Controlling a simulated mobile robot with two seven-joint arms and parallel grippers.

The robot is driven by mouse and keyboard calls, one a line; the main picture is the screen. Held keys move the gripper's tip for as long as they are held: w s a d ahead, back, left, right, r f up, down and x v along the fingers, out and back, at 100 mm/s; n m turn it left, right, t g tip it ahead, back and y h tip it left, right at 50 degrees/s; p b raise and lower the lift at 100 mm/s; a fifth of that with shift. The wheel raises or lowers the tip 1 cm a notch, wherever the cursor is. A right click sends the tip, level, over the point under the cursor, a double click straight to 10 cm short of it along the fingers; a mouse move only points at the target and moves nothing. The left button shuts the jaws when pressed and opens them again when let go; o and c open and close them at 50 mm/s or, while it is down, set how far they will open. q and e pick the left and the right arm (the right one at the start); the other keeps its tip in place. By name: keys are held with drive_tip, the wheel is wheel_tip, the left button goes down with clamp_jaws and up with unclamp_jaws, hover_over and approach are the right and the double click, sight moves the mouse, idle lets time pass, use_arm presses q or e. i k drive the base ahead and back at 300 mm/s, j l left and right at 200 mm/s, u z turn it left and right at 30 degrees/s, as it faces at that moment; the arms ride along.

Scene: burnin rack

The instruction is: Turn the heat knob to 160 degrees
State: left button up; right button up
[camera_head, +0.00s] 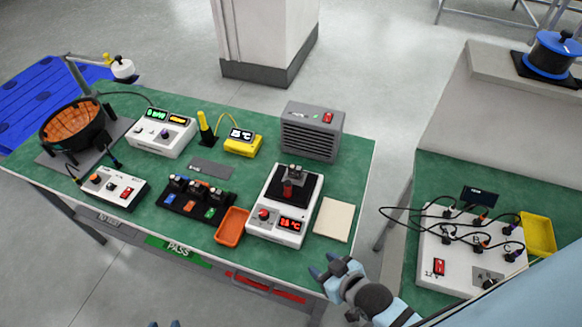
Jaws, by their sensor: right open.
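The heat knob (264,214) is a small red knob on the front left of a white hotplate unit (259,233). A display with red digits (292,224) sits to its right; the digits are too small to read surely. A dark plate with a small red and grey piece is on top of the unit. My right gripper (327,267) is open and empty at the table's front edge, right of and nearer than the knob, not touching it. At the bottom edge, small tips that look like my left gripper (163,324) barely show.
An orange tray (231,225) stands left of the hotplate unit, and a beige pad (333,219) lies to its right. A grey vented box (312,131) is behind. Several other instruments stand on the green table (354,160). A white wired panel (462,267) is on the right-hand table.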

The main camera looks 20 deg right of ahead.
sight(263, 213)
drive_tip(key=z, duration=0.65)
drive_tip(key=j+z, duration=0.2)
drive_tip(key=j, duration=0.15)
drive_tip(key=k+l+u, duration=0.45)
drive_tip(key=k+l, duration=0.2)
drive_tip(key=l, duration=0.15)
drive_tip(key=j+u, duration=0.35)
drive_tip(key=j, duration=0.3)
drive_tip(key=j+u, duration=0.3)
drive_tip(key=j, duration=0.35)
